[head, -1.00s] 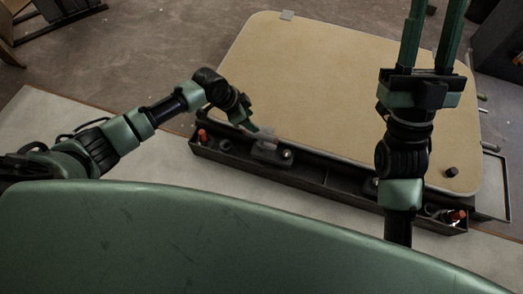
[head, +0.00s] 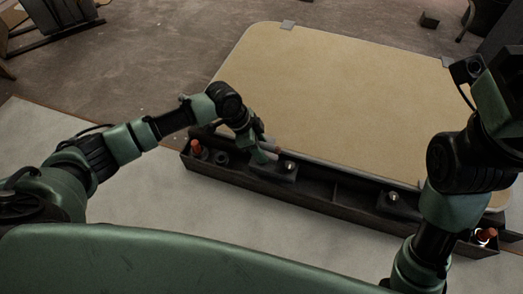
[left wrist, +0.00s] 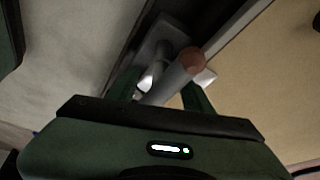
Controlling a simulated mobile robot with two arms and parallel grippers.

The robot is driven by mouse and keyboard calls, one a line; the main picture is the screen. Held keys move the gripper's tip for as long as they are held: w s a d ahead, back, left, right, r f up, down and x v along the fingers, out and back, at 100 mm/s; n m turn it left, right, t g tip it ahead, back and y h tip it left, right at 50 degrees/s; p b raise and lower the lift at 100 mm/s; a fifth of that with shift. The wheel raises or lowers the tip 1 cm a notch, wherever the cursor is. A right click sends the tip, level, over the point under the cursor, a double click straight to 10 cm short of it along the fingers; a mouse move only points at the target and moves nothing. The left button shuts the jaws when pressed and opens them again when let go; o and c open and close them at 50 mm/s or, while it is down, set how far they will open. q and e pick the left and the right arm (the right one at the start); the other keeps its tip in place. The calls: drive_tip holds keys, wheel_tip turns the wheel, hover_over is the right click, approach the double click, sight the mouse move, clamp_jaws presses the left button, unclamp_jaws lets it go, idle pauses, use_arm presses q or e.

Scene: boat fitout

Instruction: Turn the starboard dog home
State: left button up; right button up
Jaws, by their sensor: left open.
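The tan hatch panel (head: 320,90) lies flat, with a dark trough along its near edge. Two dark blocks with shiny round heads sit there: a left dog fitting (head: 275,172) and a right one (head: 393,197); I cannot tell which is starboard. My left gripper (head: 262,153) is open, pointing down at the left fitting. In the left wrist view, a grey lever with a reddish-brown knob (left wrist: 192,60) lies between or just beyond the open fingers (left wrist: 163,92); contact is unclear. A shiny metal part (left wrist: 148,78) shows beside it.
The dark trough (head: 330,207) holds a red-topped item (head: 196,149) at its left end and another red item (head: 485,236) at its right end. The middle of the panel is clear.

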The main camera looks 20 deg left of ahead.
use_arm(q)
drive_tip(key=shift+d+f, duration=0.1)
drive_tip(key=shift+f, duration=0.05)
drive_tip(key=shift+c, duration=0.2)
clamp_jaws()
